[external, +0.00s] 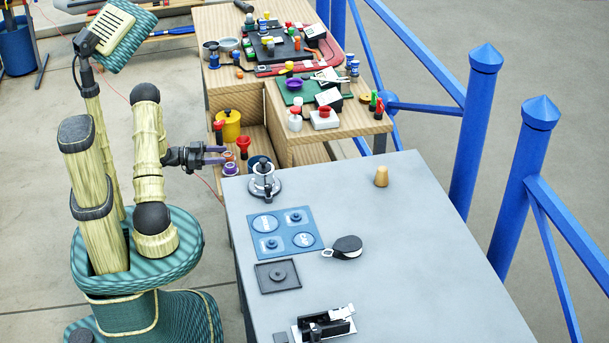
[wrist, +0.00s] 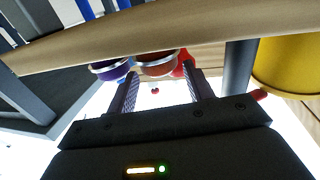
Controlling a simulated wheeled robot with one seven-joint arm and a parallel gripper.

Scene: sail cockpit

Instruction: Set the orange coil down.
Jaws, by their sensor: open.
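The orange coil (external: 228,156) appears as a small brownish-orange round thing just beyond my gripper's tips in the external view. In the wrist view the orange coil (wrist: 158,66) has a pale rim and sits ahead, between the lines of the two fingers. My gripper (external: 218,155) is open, its purple-grey fingers level and apart. In the wrist view nothing shows held between the fingers (wrist: 161,77). The coil seems clear of the fingers, but contact cannot be told. What it rests on is partly hidden.
A purple coil (external: 230,169) with a pale rim is beside the orange one. A red funnel-shaped thing (external: 243,144) and a yellow pot (external: 229,125) stand close by. The grey table (external: 350,200) lies to the right, the crowded wooden bench (external: 335,122) behind.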

